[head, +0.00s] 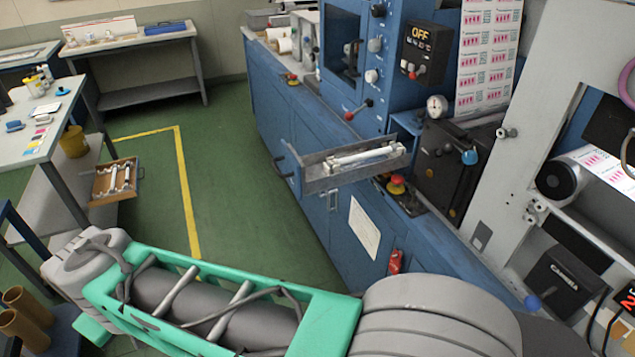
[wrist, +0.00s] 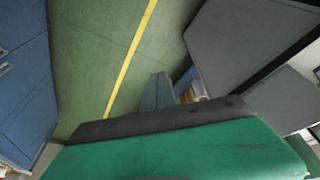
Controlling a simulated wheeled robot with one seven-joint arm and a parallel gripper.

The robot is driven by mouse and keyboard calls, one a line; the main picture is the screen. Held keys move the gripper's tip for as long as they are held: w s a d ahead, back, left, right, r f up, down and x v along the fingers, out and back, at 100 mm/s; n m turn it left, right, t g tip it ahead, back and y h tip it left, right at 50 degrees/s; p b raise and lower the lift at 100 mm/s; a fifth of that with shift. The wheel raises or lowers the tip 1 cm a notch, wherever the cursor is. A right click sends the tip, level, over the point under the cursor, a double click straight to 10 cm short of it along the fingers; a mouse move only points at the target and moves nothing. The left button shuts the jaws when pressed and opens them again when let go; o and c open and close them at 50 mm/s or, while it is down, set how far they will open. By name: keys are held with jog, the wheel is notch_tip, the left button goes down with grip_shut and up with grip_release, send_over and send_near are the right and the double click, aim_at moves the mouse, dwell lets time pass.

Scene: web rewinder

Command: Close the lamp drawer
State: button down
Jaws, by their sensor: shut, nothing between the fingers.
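The lamp drawer (head: 335,182) is a grey metal tray standing open, sticking out to the left from the blue machine. White tube lamps (head: 365,156) lie in it. Its dark handle (head: 282,166) is at its left end. My arm crosses the bottom of the head view, in front of and below the drawer, and its far end is at the lower left. The fingers are not clear there. In the wrist view, my gripper (wrist: 158,90) is shut and empty above the green floor, apart from the drawer. The drawer is not identifiable in the wrist view.
The blue machine (head: 270,130) has knobs and a red stop button (head: 396,184) beside the drawer. Green floor with a yellow line (head: 184,185) is clear between table and machine.

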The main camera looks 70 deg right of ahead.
jog(key=w+d+r+m+h, duration=0.1)
jog(key=d+r+m+h, duration=0.1)
jog(key=d, duration=0.7)
jog(key=w+d+r+m+h, duration=0.2)
jog(key=d, duration=0.7)
jog(key=m+g+h, duration=0.3)
jog(key=m+g, duration=0.1)
jog(key=m, duration=0.2)
send_near(295, 188)
jog(key=w+a+r, duration=0.3)
jog(key=a+r, duration=0.1)
jog(key=a, duration=0.2)
jog(key=s+d+f, duration=0.1)
jog(key=d+f, duration=0.1)
jog(key=d, duration=0.1)
jog(key=s+d+f+p, duration=0.1)
jog(key=d+f, duration=0.1)
jog(key=f, duration=0.1)
jog(key=s+d+f+p, duration=0.1)
jog(key=d+f, duration=0.1)
jog(key=d, duration=0.1)
jog(key=shift+s+d+f, duration=0.15)
jog(key=shift+d+f, duration=0.1)
jog(key=shift+d, duration=0.15)
